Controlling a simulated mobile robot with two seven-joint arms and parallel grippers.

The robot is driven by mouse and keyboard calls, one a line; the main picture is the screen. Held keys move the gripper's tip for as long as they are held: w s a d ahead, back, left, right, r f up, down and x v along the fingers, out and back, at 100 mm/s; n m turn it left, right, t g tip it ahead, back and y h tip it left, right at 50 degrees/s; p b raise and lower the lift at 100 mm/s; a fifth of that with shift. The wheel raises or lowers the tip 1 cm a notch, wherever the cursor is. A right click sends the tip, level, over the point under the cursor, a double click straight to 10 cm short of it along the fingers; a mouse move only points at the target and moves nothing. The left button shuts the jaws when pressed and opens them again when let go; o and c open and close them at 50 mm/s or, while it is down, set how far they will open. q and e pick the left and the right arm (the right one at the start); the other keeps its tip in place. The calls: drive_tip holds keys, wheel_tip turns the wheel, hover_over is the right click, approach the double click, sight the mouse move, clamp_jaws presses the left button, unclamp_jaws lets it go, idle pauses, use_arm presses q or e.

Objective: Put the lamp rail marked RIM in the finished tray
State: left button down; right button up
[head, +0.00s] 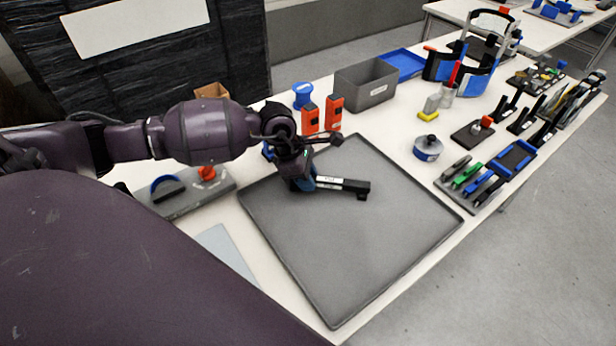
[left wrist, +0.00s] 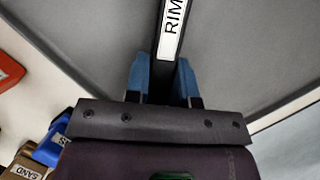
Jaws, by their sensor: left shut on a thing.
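The lamp rail (head: 345,186) is a black bar with a white label, which reads RIM in the left wrist view (left wrist: 172,30). My left gripper (head: 308,183) is shut on one end of it, with a blue fingertip on each side of the bar (left wrist: 160,80). The rail extends to the right from the gripper, over the large grey tray (head: 340,255). I cannot tell whether the rail touches the tray floor. No label shows that this is the finished tray. The tray is otherwise empty. My right gripper is out of view.
Two orange blocks (head: 333,113), a blue spool (head: 302,94) and a grey bin (head: 366,84) stand behind the tray. A round blue-and-white container (head: 428,147) and a rack of coloured tools (head: 472,186) are to its right. A grey fixture (head: 190,194) lies left.

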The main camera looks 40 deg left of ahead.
use_arm(q)
drive_tip(key=c, duration=1)
unclamp_jaws()
drive_tip(key=shift+o, duration=0.2)
drive_tip(key=p+v, duration=0.1)
drive_tip(key=v, duration=1.1)
